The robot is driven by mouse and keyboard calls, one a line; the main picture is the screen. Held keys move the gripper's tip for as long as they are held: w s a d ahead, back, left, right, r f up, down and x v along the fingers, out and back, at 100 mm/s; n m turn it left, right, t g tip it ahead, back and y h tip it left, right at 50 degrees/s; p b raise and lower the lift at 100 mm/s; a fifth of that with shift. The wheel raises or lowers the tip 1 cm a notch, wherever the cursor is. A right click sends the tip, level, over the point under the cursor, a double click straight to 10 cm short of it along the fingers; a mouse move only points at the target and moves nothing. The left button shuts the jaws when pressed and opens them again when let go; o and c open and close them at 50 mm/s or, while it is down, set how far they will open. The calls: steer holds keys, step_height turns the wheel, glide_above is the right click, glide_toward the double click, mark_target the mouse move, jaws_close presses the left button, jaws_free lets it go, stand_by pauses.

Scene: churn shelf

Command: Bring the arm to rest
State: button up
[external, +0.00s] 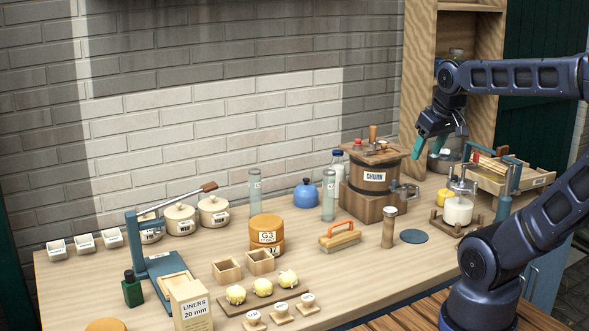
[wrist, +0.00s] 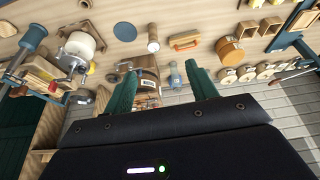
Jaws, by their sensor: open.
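My gripper (external: 436,143) is at the upper right of the external view, raised above the table and to the right of the churn. Its green fingers point down and are apart, with nothing seen between them. In the wrist view my gripper (wrist: 162,90) shows its two green fingers spread wide, with the churn (wrist: 147,80) beyond them. The churn (external: 371,179) is a dark wooden tub labelled CHURN, standing on a wooden block.
The table (external: 340,284) holds a brush (external: 340,237), round tins (external: 267,232), a blue pot (external: 305,194), several lidded pots (external: 214,210) and a glass jar (external: 458,210). A metal bowl (external: 443,160) is just behind my gripper. A tall wooden shelf (external: 421,70) stands behind the arm.

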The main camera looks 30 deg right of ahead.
steer(key=shift+s+f, duration=0.35)
steer(key=shift+s, duration=0.2)
